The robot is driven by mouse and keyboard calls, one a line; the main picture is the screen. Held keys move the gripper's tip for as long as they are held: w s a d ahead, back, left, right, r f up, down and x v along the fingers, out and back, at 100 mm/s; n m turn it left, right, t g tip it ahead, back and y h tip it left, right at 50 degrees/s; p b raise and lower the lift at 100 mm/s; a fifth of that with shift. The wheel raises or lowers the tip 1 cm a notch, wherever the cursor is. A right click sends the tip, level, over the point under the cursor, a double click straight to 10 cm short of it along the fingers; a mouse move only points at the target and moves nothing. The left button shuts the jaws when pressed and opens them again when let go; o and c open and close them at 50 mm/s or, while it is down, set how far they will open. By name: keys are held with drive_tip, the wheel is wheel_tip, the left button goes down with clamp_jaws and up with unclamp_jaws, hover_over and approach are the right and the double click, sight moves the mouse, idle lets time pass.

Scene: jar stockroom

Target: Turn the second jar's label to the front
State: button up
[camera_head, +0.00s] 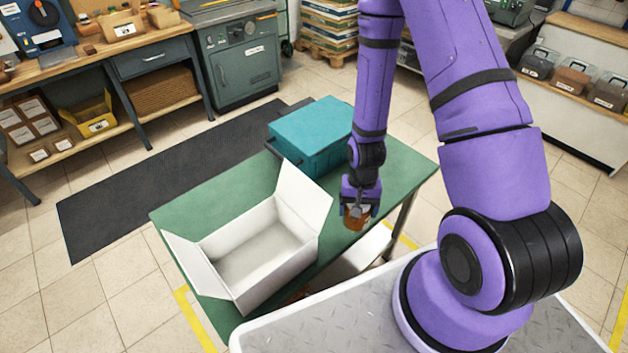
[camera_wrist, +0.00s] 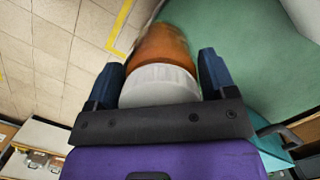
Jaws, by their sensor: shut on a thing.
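An amber-brown jar (camera_head: 356,218) with a white lid is in my gripper (camera_head: 357,205), over the right part of a green table. In the wrist view the jar (camera_wrist: 161,47) sits between the two dark fingers of my gripper (camera_wrist: 158,80), its white lid (camera_wrist: 160,84) nearest the camera. The fingers are shut on it at the sides. I cannot make out a label on the jar, and I cannot tell whether its base touches the table. No other jar shows on the tabletop.
The green table (camera_head: 400,165) bears an open white box (camera_head: 258,250) to the left of my gripper and a teal case (camera_head: 310,138) behind it. A white surface (camera_head: 350,262) shows below the table's front edge. Workbenches stand along the back.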

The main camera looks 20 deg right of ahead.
drive_tip(key=shift+w+a+f, duration=0.2)
drive_tip(key=shift+w+f, duration=0.6)
drive_tip(key=shift+w, duration=1.6)
drive_tip(key=shift+w+a+f, duration=0.15)
drive_tip(key=shift+w+f, duration=0.7)
drive_tip(key=shift+w, duration=1.55)
drive_tip(key=shift+w+a+f, duration=0.2)
drive_tip(key=shift+w+f, duration=0.6)
drive_tip(key=shift+w, duration=1.6)
drive_tip(key=shift+f, duration=0.1)
drive_tip(key=o, duration=1.4)
